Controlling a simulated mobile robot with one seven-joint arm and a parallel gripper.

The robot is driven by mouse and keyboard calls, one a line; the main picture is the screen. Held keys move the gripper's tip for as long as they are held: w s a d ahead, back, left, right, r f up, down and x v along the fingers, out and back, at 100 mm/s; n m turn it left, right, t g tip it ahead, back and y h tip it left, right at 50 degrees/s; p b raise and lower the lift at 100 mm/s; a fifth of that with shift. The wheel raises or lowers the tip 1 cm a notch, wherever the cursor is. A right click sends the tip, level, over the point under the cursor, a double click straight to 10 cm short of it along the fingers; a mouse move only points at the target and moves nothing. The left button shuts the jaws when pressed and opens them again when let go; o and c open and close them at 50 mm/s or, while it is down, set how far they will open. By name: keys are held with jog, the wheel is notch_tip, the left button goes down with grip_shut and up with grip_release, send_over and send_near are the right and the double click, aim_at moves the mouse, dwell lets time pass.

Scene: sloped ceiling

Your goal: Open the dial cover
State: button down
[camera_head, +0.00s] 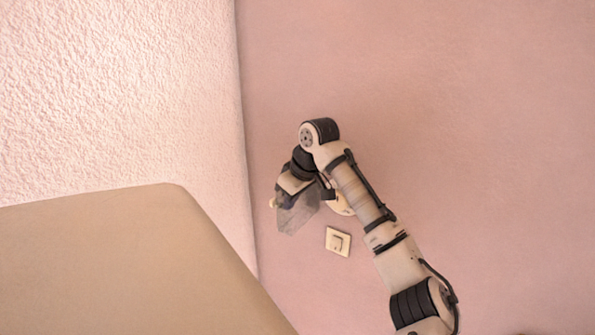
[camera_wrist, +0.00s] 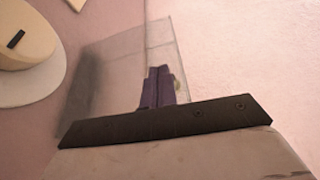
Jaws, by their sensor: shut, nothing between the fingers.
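The dial (camera_wrist: 22,45), a round cream disc with a dark slot, is at the left of the wrist view. In the head view the dial (camera_head: 344,206) is partly hidden behind my arm. A see-through grey cover (camera_wrist: 105,70) stands out beside the dial in the wrist view, and the dial's face there is uncovered. The cover (camera_head: 299,215) also shows in the head view, left of the dial. My gripper (camera_wrist: 158,72) is shut and empty, its dark fingers close to the cover. I cannot tell whether they touch it. The hinge is not clear.
A square cream switch plate (camera_head: 338,241) is on the pink wall (camera_head: 480,130) just below the dial. A rough pale wall (camera_head: 120,90) meets it at a corner to the left. A large beige surface (camera_head: 120,260) fills the lower left. The right side is clear.

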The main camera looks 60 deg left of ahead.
jog(key=shift+a, duration=0.25)
jog(key=shift+r+p, duration=0.1)
jog(key=shift+p, duration=0.2)
jog(key=p+v, duration=0.4)
jog(key=v, duration=0.5)
jog(key=shift+r, duration=0.35)
jog(key=shift+w+d, duration=0.1)
jog(key=shift+d, duration=0.05)
